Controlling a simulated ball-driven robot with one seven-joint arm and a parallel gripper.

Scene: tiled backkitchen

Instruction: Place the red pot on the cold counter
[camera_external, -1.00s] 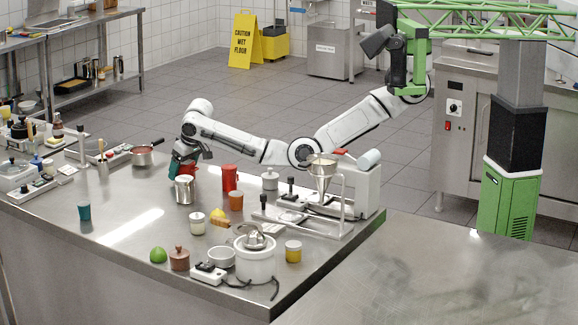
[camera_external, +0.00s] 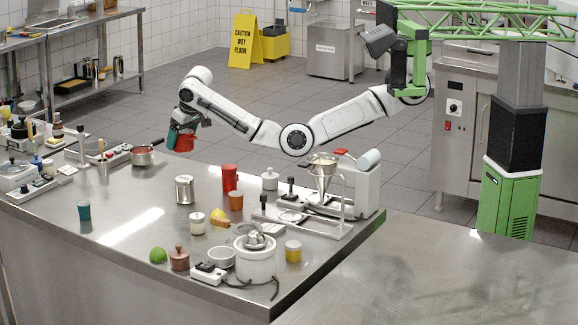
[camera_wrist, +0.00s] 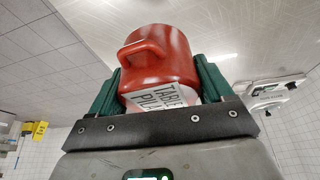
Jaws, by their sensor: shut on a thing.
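My gripper (camera_external: 184,143) is shut on a red pot (camera_external: 185,143) and holds it clear above the far edge of the steel island counter (camera_external: 130,205). In the wrist view the red pot (camera_wrist: 165,45) has a loop handle on its left side and sits between the green fingers (camera_wrist: 160,85). A white label with partly hidden lettering shows just under it. A bare steel counter (camera_external: 450,280) fills the lower right. No marking tells me which surface is the cold counter.
Below my gripper stand a metal canister (camera_external: 184,190), a red cup (camera_external: 229,178) and an orange cup (camera_external: 236,201). A saucepan (camera_external: 143,156) is to the left.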

